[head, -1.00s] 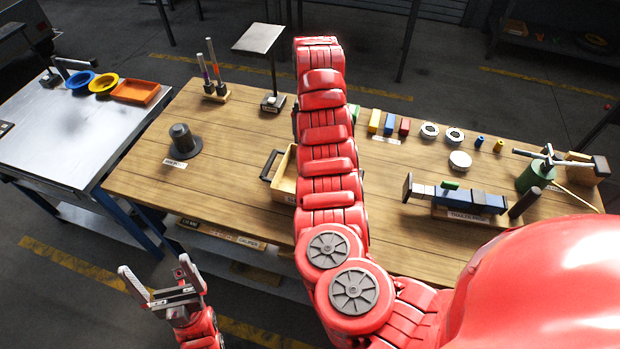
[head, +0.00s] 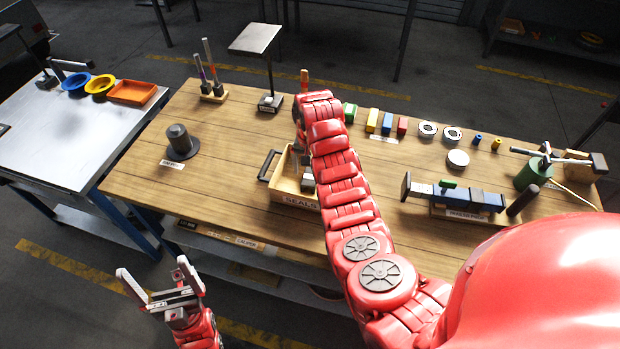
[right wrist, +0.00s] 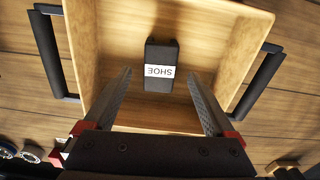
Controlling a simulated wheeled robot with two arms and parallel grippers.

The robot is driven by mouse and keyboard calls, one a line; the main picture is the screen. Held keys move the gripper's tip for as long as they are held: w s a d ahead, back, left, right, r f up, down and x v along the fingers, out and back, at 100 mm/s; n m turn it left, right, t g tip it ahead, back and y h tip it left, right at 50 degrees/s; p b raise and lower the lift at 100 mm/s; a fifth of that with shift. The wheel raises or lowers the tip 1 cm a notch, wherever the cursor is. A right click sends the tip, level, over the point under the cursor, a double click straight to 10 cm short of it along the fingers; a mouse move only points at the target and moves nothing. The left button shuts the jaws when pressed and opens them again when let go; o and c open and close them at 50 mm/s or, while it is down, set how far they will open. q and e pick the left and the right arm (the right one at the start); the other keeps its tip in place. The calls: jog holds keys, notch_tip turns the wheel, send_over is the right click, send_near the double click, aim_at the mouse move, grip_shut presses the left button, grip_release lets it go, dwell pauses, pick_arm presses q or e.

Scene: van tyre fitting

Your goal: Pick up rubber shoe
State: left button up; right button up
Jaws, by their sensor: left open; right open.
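The rubber shoe (right wrist: 161,50) is a small dark block with a white label reading SHOE. It lies on the floor of a shallow wooden tray (right wrist: 232,60) in the right wrist view. My right gripper (right wrist: 160,74) is open and empty, its two fingers pointing into the tray on either side of the shoe, with space between each finger and the block. In the head view the tray (head: 277,192), labelled SEALS, is partly hidden by my right arm, and the shoe cannot be made out clearly. My left gripper (head: 153,268) is open and empty, in front of the bench.
The tray has dark handles (head: 268,165) on opposite sides. A dark flanged cylinder (head: 179,142) stands left on the wooden bench (head: 230,130). Coloured blocks (head: 387,123) and rings stand at the back. A blue vise-like device (head: 455,196) sits right of my arm.

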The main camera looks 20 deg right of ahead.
aim_at(310, 177)
jog(key=shift+f+p, duration=0.7)
jog(key=shift+f, duration=1.3)
jog(key=shift+c, duration=0.2)
grip_shut()
